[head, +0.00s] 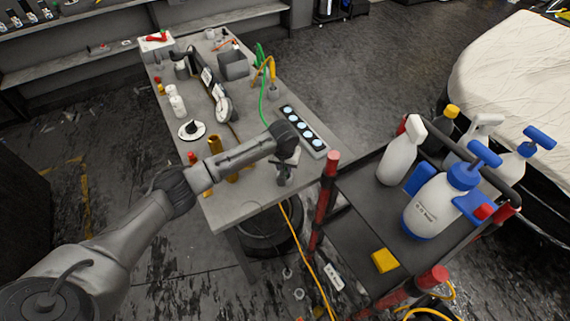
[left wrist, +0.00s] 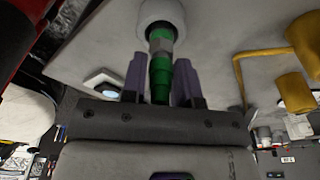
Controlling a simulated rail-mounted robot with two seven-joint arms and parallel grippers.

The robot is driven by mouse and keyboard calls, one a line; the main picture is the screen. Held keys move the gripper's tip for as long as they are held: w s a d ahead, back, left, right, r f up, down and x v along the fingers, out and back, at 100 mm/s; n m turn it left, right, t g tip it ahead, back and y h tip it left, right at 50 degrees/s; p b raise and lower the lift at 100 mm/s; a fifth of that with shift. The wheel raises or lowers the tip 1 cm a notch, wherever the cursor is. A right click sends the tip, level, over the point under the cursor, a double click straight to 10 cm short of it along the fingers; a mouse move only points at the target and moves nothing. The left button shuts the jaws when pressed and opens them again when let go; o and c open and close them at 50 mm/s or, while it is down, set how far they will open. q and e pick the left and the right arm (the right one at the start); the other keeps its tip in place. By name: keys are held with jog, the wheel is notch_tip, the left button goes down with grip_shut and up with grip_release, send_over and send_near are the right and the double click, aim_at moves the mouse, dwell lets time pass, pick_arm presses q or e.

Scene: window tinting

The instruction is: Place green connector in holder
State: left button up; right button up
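My left gripper (head: 284,172) is at the near right edge of the grey workbench, pointing down. In the left wrist view its two fingers (left wrist: 160,80) flank the green connector (left wrist: 160,72) closely on both sides and look shut on it. The connector has a green body, a grey metal collar and a green ring. Its far end meets a round white piece (left wrist: 162,12); I cannot tell whether it sits inside that piece or only lines up with it. In the head view the gripper hides the connector, and I cannot identify the holder. My right gripper is out of view.
A strip with several pale discs (head: 303,131) lies beside my left gripper. A green hose (head: 262,95) and yellow cylinders (head: 231,165) are on the workbench (head: 250,200). A cart with spray bottles (head: 400,155) stands close on the right. An orange cable (head: 308,262) hangs down.

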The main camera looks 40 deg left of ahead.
pick_arm(q)
jog(key=o, duration=0.4)
jog(key=shift+r, duration=0.15)
notch_tip(320, 180, up, 12)
jog(key=s+p, duration=0.1)
jog(key=s, duration=0.1)
jog(key=s+d+f+m+h, duration=0.2)
jog(key=s+d+f+m, duration=0.4)
jog(key=s+d+f, duration=0.95)
jog(key=s, duration=0.6)
jog(key=s+d+r+m+t, duration=0.1)
jog(key=s, duration=0.6)
jog(key=s+d+t+y, duration=0.1)
jog(key=s, duration=0.5)
jog(key=shift+s+r, duration=0.3)
jog(key=shift+s, duration=0.1)
